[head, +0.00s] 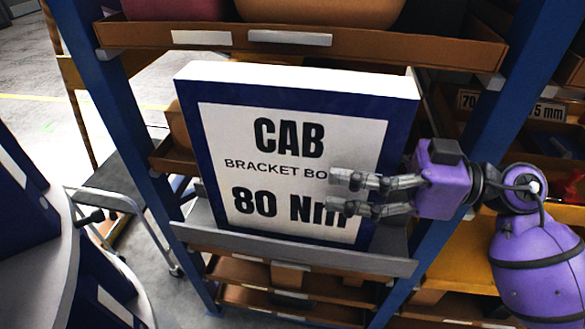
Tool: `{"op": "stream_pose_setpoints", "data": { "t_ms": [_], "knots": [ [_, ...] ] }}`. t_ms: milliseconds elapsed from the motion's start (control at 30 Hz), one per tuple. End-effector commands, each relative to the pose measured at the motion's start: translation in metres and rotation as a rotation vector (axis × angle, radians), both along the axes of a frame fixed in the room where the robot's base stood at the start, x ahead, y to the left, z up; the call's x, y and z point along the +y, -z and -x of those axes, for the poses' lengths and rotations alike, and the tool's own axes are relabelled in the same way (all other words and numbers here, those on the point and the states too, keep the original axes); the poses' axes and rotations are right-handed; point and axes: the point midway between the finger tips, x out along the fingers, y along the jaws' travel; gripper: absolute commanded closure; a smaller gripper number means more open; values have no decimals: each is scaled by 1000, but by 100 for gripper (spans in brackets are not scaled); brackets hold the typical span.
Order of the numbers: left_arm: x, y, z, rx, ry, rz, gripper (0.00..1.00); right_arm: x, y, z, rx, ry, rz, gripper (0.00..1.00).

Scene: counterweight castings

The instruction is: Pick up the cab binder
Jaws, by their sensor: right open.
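The cab binder (279,140) is a large blue binder with a white label reading "CAB", "BRACKET BO…" and "80 Nm". It stands upright, leaning slightly back, on a grey shelf ledge (300,254) of a blue rack. My right gripper (334,191) comes in from the right with its fingers open and pointing left. The fingers lie in front of the binder's right part and cover some of the label text. I cannot tell whether they touch it. My left gripper is not in view.
Blue rack posts (121,121) stand left and right of the binder. A brown shelf (300,42) with bins runs above it, and more brown shelves (281,298) lie below. Other blue binders (25,205) show at the left edge.

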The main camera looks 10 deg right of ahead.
Motion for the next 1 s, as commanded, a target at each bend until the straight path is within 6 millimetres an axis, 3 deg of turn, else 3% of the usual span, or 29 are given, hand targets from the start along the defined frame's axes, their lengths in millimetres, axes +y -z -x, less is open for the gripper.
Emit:
{"op": "stream_pose_setpoints", "data": {
  "t_ms": [267, 733, 1000],
  "knots": [
    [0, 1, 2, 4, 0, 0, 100, 3, 1, -1, 0, 1, 1, 36],
    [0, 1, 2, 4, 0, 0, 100, 2, 1, -1, 1, 1, 1, 98],
    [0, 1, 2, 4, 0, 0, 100, 2, -1, -1, -2, 1, -4, 100]
  ]
}}
